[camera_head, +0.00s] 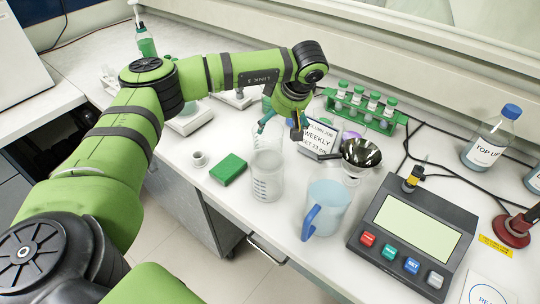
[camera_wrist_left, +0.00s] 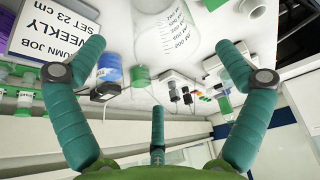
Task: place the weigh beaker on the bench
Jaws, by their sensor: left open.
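A clear graduated beaker (camera_head: 267,177), which I take to be the weigh beaker, stands upright on the white bench (camera_head: 225,222), left of a blue-handled jug (camera_head: 327,205). My left gripper (camera_head: 283,128) is open just behind and above the beaker's rim, its fingers partly covering the sign. In the left wrist view, the beaker (camera_wrist_left: 165,40) shows large beyond the spread fingertips (camera_wrist_left: 160,62). Nothing is held between the fingers. I cannot tell whether a finger touches the glass. My right gripper is not in view.
A green box (camera_head: 228,169) and a small white cup (camera_head: 199,159) lie left of the beaker. Bare bench shows in front of the green box.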

